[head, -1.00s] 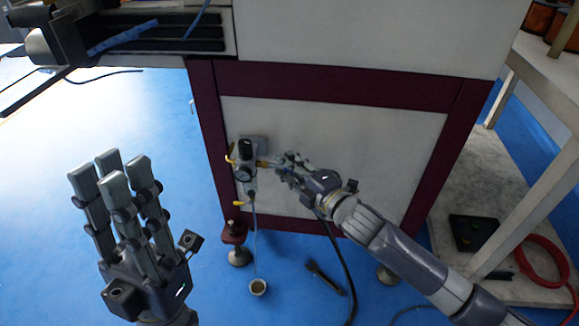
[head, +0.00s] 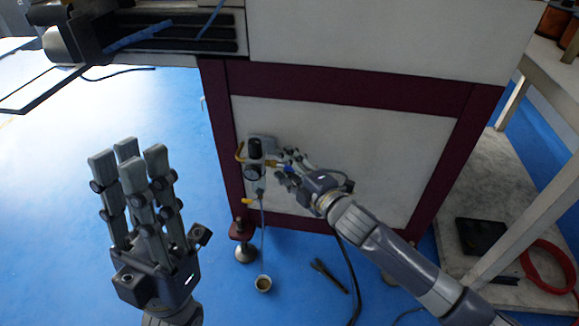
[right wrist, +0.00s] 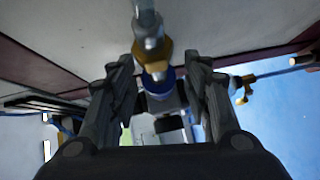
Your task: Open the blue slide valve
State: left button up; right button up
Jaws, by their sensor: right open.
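The blue slide valve shows as a small blue spot (head: 289,169) by my right fingers in the head view. In the right wrist view a blue ring (right wrist: 168,74) sits behind a brass fitting, between my fingers. My right gripper (head: 284,163) is open at the cabinet's front; its fingers (right wrist: 160,75) stand on either side of the fitting and ring. Whether they touch it I cannot tell. My left gripper (head: 130,165) is raised at the left with its fingers upward, spread and empty, away from the valve.
A regulator with a black knob (head: 256,148) and a gauge is on the cabinet panel (head: 350,150), left of my right fingers. A thin tube hangs from it towards a small cup (head: 263,283) on the floor. A table (head: 530,170) stands at the right.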

jog(key=v, duration=1.2)
